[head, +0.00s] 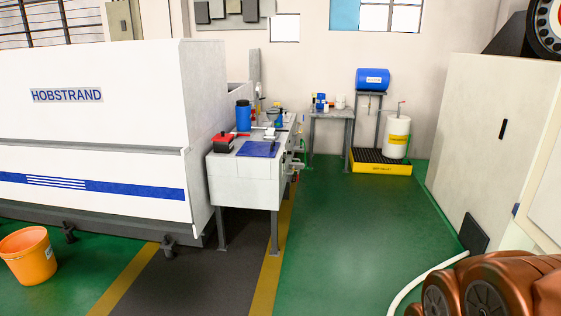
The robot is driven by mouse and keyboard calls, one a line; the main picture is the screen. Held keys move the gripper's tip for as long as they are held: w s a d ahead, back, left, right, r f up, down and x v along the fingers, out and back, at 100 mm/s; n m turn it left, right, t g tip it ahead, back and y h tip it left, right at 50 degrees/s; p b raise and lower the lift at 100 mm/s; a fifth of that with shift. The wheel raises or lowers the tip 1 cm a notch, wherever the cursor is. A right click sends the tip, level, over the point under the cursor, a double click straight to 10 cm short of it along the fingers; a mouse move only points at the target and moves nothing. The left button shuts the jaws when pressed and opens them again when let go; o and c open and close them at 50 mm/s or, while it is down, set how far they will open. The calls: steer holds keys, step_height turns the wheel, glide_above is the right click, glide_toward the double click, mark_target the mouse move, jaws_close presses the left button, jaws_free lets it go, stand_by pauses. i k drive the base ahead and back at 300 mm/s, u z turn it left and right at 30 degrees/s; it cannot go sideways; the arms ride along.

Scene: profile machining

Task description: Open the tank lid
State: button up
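A white box-shaped unit on legs (243,192) stands at the right end of the large white machine, left of the picture's middle. A flat blue panel (258,149) lies on its top near the front edge. I cannot tell for sure whether this unit is the tank or the panel its lid. No lid is seen standing open. My gripper is not in view; copper-coloured parts of my arm fill the bottom right corner.
The HOBSTRAND machine (90,105) fills the left. An orange bucket (28,256) stands before it. A white cabinet (485,150) stands right, with a pale hose (415,281) on the floor. A drum (397,139) stands on a yellow spill pallet (381,168). The green floor (350,225) between is clear.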

mark_target(250, 148)
steer(key=u, duration=0.15)
steer(key=i, duration=1.8)
steer(key=u, duration=0.4)
steer(key=i, duration=1.9)
steer(key=u, duration=0.35)
steer(key=i, duration=0.9)
steer(key=u, duration=0.1)
